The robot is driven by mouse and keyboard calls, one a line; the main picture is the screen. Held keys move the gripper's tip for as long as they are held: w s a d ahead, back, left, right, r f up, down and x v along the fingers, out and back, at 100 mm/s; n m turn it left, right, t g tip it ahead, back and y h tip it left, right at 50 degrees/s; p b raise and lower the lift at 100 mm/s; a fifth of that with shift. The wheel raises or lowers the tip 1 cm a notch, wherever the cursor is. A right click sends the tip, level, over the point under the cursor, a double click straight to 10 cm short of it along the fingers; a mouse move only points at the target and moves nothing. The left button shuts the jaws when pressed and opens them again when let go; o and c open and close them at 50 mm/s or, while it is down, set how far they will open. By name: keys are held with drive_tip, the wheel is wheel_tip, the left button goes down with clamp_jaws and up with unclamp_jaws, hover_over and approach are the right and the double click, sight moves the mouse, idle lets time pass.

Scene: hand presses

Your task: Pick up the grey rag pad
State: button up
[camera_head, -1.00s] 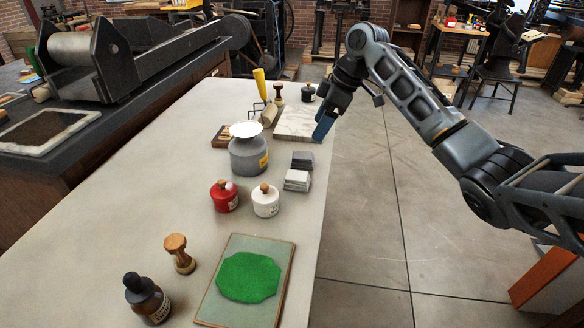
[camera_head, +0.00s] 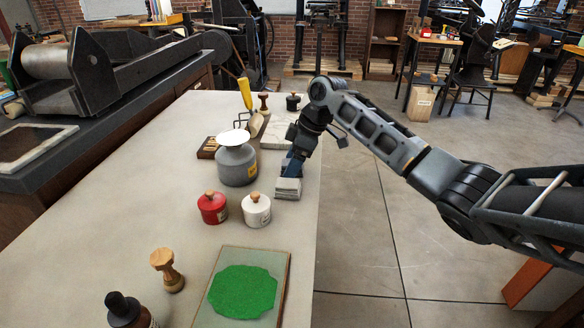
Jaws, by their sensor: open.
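My gripper (camera_head: 291,170) is low over the right edge of the long table (camera_head: 120,200), pointing down, with blue fingers. It is open, though its jaws show almost edge-on. The darker grey pad, which stood just behind a paler pad, is now hidden or nearly hidden by my fingers. I cannot tell whether the fingers are around it or touch it. The paler grey-white pad (camera_head: 288,188) lies just in front of my fingertips, close to the table's right edge.
A grey canister with a white top (camera_head: 237,165) stands left of my gripper. A red jar (camera_head: 212,208) and a white jar (camera_head: 257,210) stand in front. A pale slab (camera_head: 275,134) lies behind. A green-inked plate (camera_head: 243,290) lies nearest. Open floor is right.

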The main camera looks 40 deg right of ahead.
drive_tip(key=shift+f, duration=0.15)
drive_tip(key=c, duration=1)
drive_tip(key=shift+c, duration=0.2)
drive_tip(key=shift+w+r, duration=0.1)
drive_tip(key=shift+r, duration=0.35)
drive_tip(key=v, duration=0.3)
drive_tip(key=shift+w+r, duration=0.15)
drive_tip(key=shift+r, duration=0.3)
drive_tip(key=s+d+r, duration=0.6)
drive_tip(key=d, duration=0.2)
drive_tip(key=shift+s+r, duration=0.2)
drive_tip(key=shift+s, duration=0.2)
drive_tip(key=shift+d, duration=0.15)
